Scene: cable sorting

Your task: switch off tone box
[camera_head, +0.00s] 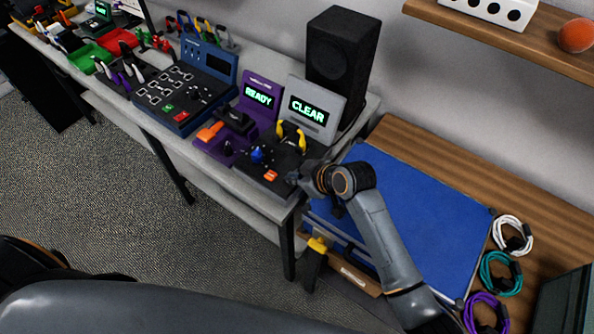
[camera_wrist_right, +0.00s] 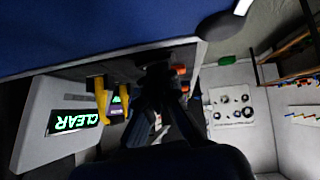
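A grey box with a green CLEAR display (camera_head: 309,109) stands at the right end of the long bench. Its black front panel (camera_head: 268,171) carries yellow clips (camera_head: 291,134), a blue knob (camera_head: 258,155) and an orange-red switch (camera_head: 271,175). A purple box with a READY display (camera_head: 260,96) stands to its left. No label shows which is the tone box. My right gripper (camera_head: 298,180) is at the right front edge of the grey box's panel. In the wrist view its dark fingers (camera_wrist_right: 153,80) are beside orange-red parts (camera_wrist_right: 182,87); their gap is unclear. My left gripper is not in view.
A black speaker (camera_head: 342,55) stands behind the grey box. A blue panelled unit (camera_head: 184,93) is farther left. A blue mat (camera_head: 425,215) lies on the wooden desk to the right, with white (camera_head: 511,232), teal (camera_head: 499,274) and purple (camera_head: 484,312) cable coils beside it.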

